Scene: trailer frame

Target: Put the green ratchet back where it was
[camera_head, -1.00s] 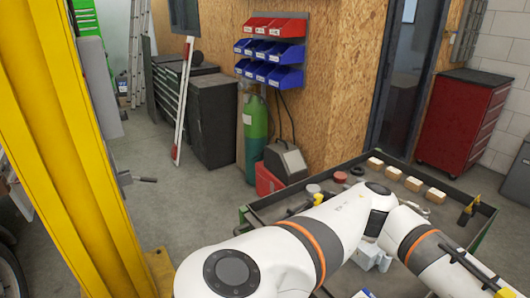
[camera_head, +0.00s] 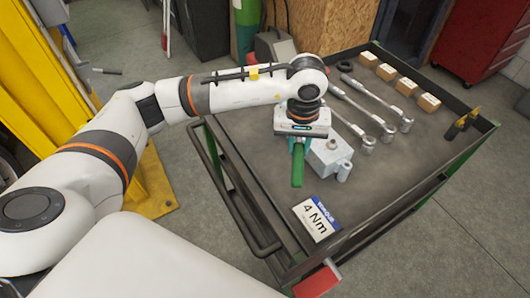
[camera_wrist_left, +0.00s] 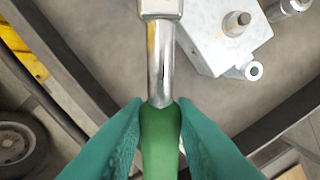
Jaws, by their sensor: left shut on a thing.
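The green ratchet (camera_head: 298,168) is in my left gripper (camera_head: 300,141), over the left part of the cart top. In the head view its green handle points towards the front; the rest is hidden under the wrist. In the left wrist view, the teal fingers of my left gripper (camera_wrist_left: 160,128) close on both sides of the green handle (camera_wrist_left: 160,142). The ratchet's silver shaft runs up to a metal head at the top edge. I cannot tell how high it is above the cart. My right gripper is not in view.
A grey metal block (camera_head: 328,158) stands close right of the ratchet. Silver wrenches (camera_head: 378,118) lie behind it. A "4 Nm" card (camera_head: 317,219) lies at the front. Small boxes (camera_head: 405,86) line the back. The cart has a raised rim (camera_head: 425,195); its right middle is clear.

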